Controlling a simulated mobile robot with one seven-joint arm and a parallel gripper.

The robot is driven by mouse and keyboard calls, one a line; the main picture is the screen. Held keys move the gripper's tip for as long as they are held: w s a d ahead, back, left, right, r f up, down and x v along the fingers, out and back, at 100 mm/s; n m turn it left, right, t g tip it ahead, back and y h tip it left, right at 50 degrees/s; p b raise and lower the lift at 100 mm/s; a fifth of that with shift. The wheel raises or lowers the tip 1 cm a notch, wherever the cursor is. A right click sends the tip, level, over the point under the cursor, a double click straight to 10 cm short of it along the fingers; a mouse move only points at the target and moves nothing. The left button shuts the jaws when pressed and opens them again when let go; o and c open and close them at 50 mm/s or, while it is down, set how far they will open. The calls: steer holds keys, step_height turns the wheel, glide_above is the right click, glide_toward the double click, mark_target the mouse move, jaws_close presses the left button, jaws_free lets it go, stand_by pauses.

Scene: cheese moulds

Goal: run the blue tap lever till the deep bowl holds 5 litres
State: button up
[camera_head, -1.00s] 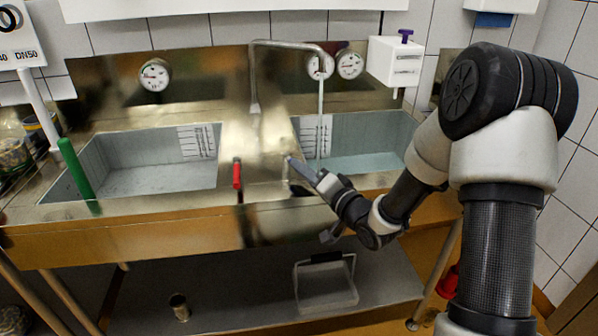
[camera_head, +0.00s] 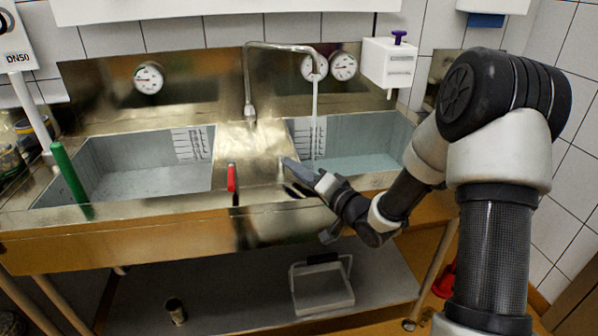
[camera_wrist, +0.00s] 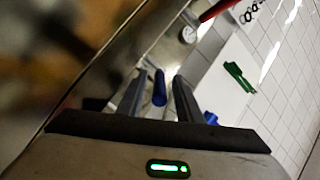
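My gripper (camera_head: 290,164) is at the sink's front, right of the red lever (camera_head: 232,178). In the wrist view my gripper (camera_wrist: 160,92) has its fingers apart, one on each side of the blue tap lever (camera_wrist: 159,88), with slim gaps beside it. The blue lever is hidden in the head view. A thin stream (camera_head: 314,110) falls from the bent spout (camera_head: 283,46) into the right bowl (camera_head: 385,128), which holds bluish water (camera_head: 365,163). Its scale (camera_head: 303,135) is too small to read. The left bowl (camera_head: 105,152) shows no clear water. I cannot tell which bowl is deeper.
A green upright handle (camera_head: 72,178) stands at the left bowl's front. Round gauges (camera_head: 148,78) and a white box (camera_head: 388,62) are on the back wall. A shelf below holds a wire-handled tray (camera_head: 322,288) and a small cup (camera_head: 176,311).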

steer(key=p+v, duration=0.2)
steer(key=v, duration=1.5)
steer(key=shift+s, duration=0.2)
steer(key=shift+d, duration=0.1)
